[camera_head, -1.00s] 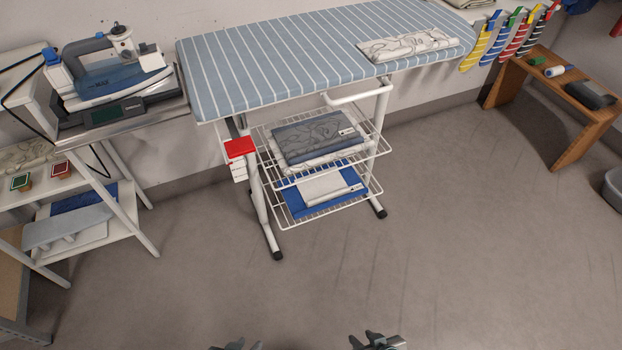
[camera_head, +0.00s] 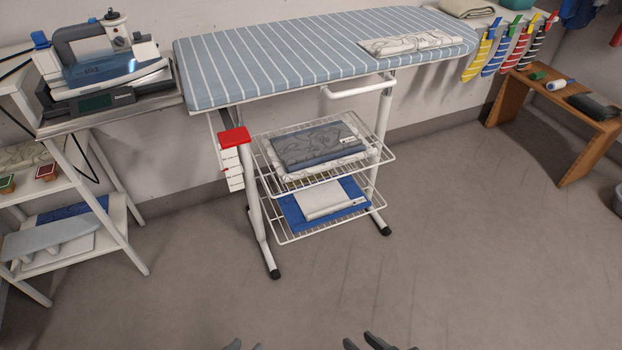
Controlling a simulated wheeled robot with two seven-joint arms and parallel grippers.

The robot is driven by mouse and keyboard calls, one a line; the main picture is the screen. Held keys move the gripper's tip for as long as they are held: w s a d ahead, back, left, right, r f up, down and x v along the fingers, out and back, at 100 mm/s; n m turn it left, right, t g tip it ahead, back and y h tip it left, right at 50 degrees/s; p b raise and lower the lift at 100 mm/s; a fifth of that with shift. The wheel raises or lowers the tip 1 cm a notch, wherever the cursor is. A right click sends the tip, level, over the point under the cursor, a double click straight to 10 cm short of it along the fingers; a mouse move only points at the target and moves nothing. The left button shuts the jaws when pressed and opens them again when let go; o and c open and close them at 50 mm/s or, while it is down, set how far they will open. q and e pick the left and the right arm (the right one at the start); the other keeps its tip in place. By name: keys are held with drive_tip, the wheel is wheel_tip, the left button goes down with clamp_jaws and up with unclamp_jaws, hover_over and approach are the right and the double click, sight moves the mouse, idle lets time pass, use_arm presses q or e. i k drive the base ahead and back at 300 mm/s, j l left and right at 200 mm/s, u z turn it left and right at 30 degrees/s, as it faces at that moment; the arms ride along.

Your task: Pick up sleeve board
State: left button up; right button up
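The sleeve board (camera_head: 48,238) appears to be the small, pale blue-grey padded board on the lower shelf of the white rack at the left. It lies on a light folded cloth, and its left end is near the picture's edge. My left gripper (camera_head: 244,346) shows only its fingertips at the bottom edge, apart and with nothing seen between them. My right gripper (camera_head: 366,343) is also at the bottom edge, fingertips apart and empty. Both are over the floor, well away from the sleeve board.
The white rack (camera_head: 124,237) has slanted legs, with an iron (camera_head: 105,62) on top. A striped ironing board (camera_head: 300,50) stands in the middle, with wire shelves (camera_head: 290,184) of folded cloth below. A wooden bench (camera_head: 552,110) is at the right. The floor in front is clear.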

sight(45, 244)
drive_tip(key=u, duration=1.65)
drive_tip(key=i+j+z, duration=0.45)
drive_tip(key=j, duration=0.25)
drive_tip(key=i+j+z, duration=0.25)
drive_tip(key=j, duration=0.2)
drive_tip(key=i+j+z, duration=0.2)
drive_tip(key=j, duration=0.25)
drive_tip(key=i, duration=0.05)
